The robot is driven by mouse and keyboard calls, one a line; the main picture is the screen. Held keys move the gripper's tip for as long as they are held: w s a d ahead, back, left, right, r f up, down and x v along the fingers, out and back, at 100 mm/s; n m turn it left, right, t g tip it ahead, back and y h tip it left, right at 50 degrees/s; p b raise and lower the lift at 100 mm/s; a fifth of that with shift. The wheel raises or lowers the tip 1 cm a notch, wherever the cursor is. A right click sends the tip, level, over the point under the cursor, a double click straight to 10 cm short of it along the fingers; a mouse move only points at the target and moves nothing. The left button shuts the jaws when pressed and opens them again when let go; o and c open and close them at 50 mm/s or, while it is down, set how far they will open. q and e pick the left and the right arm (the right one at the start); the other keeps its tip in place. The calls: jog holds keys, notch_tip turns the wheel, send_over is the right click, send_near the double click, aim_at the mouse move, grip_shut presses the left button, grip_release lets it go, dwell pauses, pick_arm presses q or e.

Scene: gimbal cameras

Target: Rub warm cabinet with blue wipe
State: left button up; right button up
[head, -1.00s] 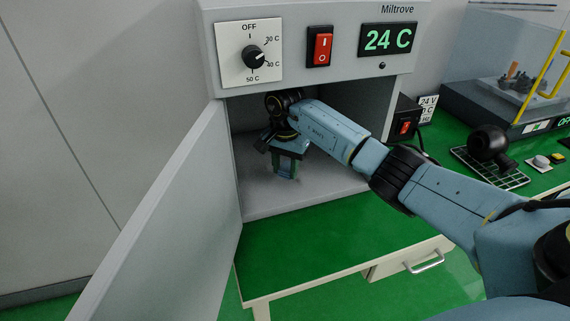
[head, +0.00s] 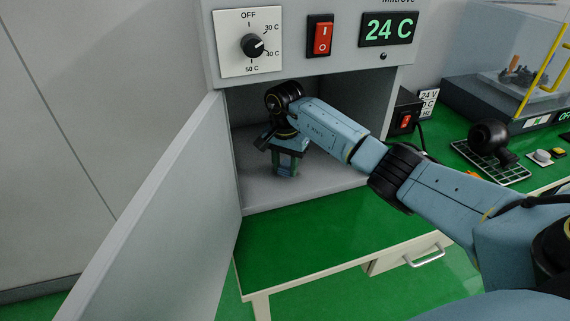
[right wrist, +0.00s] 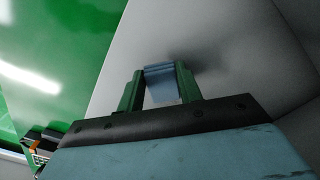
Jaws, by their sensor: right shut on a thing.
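The warm cabinet (head: 222,75) is a grey box with its door (head: 150,215) swung open to the left. Its display reads 24 C. My right arm reaches in through the opening, and my right gripper (head: 286,168) points down at the cabinet floor (head: 250,195). In the right wrist view the green fingers of my right gripper (right wrist: 160,90) are shut on the blue wipe (right wrist: 161,82), close to the grey floor. I cannot tell whether the wipe touches the floor. In the head view the wipe is hidden by the gripper. My left gripper is not in view.
The cabinet stands on a green-topped bench (head: 300,240) with a drawer (head: 410,255) below. A small black box with a red switch (head: 405,120) stands right of the cabinet. A black rack (head: 492,162) and a clear-covered unit (head: 510,70) are farther right.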

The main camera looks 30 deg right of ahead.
jog(key=shift+f+b, duration=0.4)
jog(key=shift+f, duration=0.15)
jog(key=shift+d+f+b, duration=0.15)
jog(key=shift+f+b, duration=0.15)
jog(key=shift+f, duration=0.1)
